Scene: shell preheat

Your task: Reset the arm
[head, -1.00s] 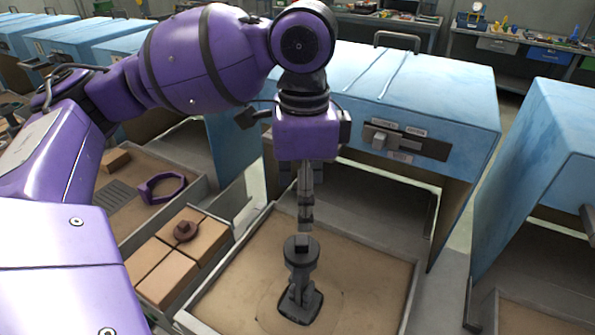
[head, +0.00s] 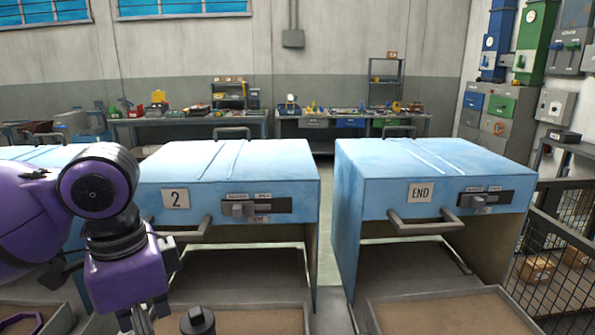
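My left arm is purple and comes in from the left. Its gripper (head: 142,322) points down at the bottom edge of the head view, with the fingertips cut off, so I cannot tell whether it is open or shut. A dark round-topped piece (head: 198,321) stands just right of the gripper in the picture, its lower part out of frame. I see a gap between them in the picture and nothing held. My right arm and gripper are not in view.
A blue box marked 2 (head: 235,180) stands behind the gripper. A blue box marked END (head: 430,185) stands to its right, with a sand-coloured tray (head: 450,312) in front. Both have bar handles and slide latches. A wire cage (head: 560,262) is at far right.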

